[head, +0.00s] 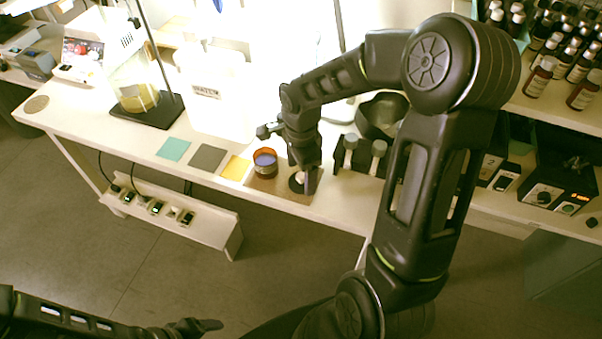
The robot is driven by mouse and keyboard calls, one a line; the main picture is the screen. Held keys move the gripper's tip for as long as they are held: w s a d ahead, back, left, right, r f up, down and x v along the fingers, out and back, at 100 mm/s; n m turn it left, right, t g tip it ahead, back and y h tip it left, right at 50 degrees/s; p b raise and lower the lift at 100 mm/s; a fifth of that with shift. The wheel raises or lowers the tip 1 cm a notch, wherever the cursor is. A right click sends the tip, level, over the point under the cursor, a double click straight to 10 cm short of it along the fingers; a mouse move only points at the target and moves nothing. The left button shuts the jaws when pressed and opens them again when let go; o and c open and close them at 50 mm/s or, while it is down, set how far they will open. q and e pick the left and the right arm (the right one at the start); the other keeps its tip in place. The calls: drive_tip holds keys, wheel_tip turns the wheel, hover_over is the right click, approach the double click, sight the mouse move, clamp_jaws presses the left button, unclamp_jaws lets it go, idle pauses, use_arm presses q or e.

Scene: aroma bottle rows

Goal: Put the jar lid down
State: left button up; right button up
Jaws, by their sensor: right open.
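The jar lid (295,184) is a dark disc with a pale top. It lies on a brown mat (285,196) near the table's front edge, partly hidden by my gripper. My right gripper (304,183) is open, pointing down at the lid; I cannot tell whether its fingers touch it. The amber jar (265,162) with a blue inside stands open just left of the lid. My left gripper (210,325) is low at the bottom left, away from the table, and its finger gap is unclear.
Yellow (236,168), grey (208,157) and teal (173,149) squares lie left of the jar. A dark rack (357,167) with pale-topped items and a dark bowl (382,114) stand to the right. Several amber bottles (538,78) fill the shelf at top right. A power strip (170,212) hangs below the table.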

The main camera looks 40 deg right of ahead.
sight(301, 175)
wheel_tip(301, 175, up, 11)
idle(0.3)
drive_tip(key=shift+f, duration=0.1)
idle(0.7)
